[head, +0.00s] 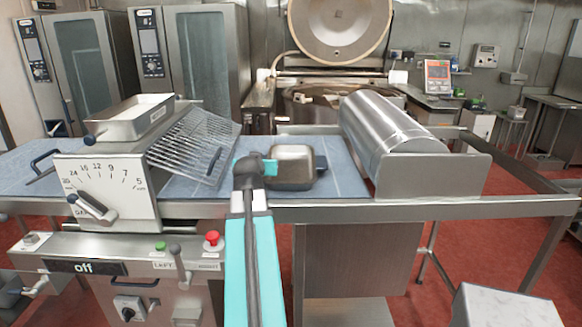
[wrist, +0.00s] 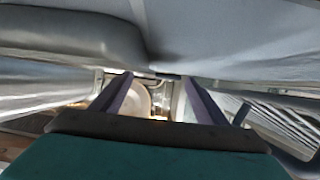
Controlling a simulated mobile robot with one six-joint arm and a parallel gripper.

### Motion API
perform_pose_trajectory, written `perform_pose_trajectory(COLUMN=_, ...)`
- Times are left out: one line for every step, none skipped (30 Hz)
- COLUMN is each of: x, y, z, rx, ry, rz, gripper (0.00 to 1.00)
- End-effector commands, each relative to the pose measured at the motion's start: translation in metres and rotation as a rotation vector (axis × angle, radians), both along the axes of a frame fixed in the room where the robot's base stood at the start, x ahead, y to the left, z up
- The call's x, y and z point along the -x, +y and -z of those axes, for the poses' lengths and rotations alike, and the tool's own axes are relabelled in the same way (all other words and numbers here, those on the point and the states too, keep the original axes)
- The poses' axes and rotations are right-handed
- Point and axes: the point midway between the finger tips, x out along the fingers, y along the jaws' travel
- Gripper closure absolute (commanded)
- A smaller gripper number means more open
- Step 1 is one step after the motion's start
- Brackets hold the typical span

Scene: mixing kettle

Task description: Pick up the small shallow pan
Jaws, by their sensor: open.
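A small metal pan (head: 292,165) with dark handles at its sides sits on the blue-grey worktop, right of my gripper in the head view. My gripper (head: 260,164) is low over the worktop at the pan's left side, mostly hidden by my own arm. In the wrist view my two fingers (wrist: 155,80) are spread with nothing gripped between them. A dark rounded form at the upper left (wrist: 80,35) looks like part of the pan; I cannot tell if a finger touches it.
A slanted wire rack (head: 196,145) stands close on the left, beside a metal tray (head: 132,118) on the dial machine (head: 105,190). A large metal cylinder (head: 385,130) lies to the right. A big kettle (head: 338,30) with raised lid stands behind. Bare worktop (head: 345,180) shows right of the pan.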

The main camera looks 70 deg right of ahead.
Motion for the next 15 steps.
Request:
perform_pose_trajectory(x=-0.002, y=-0.005, z=0.000, rx=-0.002, ry=0.001, rz=0.000, gripper=0.33)
perform_pose_trajectory(x=-0.003, y=-0.008, z=0.001, rx=-0.002, ry=0.001, rz=0.000, gripper=0.33)
perform_pose_trajectory(x=-0.005, y=-0.012, z=0.001, rx=-0.002, ry=0.001, rz=0.000, gripper=0.33)
perform_pose_trajectory(x=-0.006, y=-0.015, z=0.002, rx=-0.001, ry=0.000, rz=0.000, gripper=0.33)
perform_pose_trajectory(x=-0.007, y=-0.017, z=0.003, rx=-0.002, ry=0.001, rz=0.001, gripper=0.33)
perform_pose_trajectory(x=-0.008, y=-0.021, z=0.004, rx=-0.002, ry=0.001, rz=0.001, gripper=0.33)
perform_pose_trajectory(x=-0.009, y=-0.024, z=0.006, rx=-0.002, ry=0.001, rz=0.001, gripper=0.33)
perform_pose_trajectory(x=-0.010, y=-0.027, z=0.008, rx=-0.002, ry=0.001, rz=0.000, gripper=0.33)
perform_pose_trajectory(x=-0.011, y=-0.030, z=0.009, rx=-0.001, ry=0.000, rz=0.000, gripper=0.33)
perform_pose_trajectory(x=-0.012, y=-0.032, z=0.010, rx=-0.001, ry=0.000, rz=0.000, gripper=0.33)
perform_pose_trajectory(x=-0.013, y=-0.033, z=0.011, rx=-0.001, ry=0.000, rz=0.000, gripper=0.33)
perform_pose_trajectory(x=-0.013, y=-0.035, z=0.012, rx=-0.001, ry=0.000, rz=0.000, gripper=0.33)
perform_pose_trajectory(x=-0.013, y=-0.036, z=0.013, rx=-0.001, ry=0.000, rz=0.000, gripper=0.33)
perform_pose_trajectory(x=-0.014, y=-0.037, z=0.014, rx=-0.001, ry=0.000, rz=0.000, gripper=0.33)
perform_pose_trajectory(x=-0.014, y=-0.037, z=0.014, rx=0.000, ry=0.000, rz=0.000, gripper=0.33)
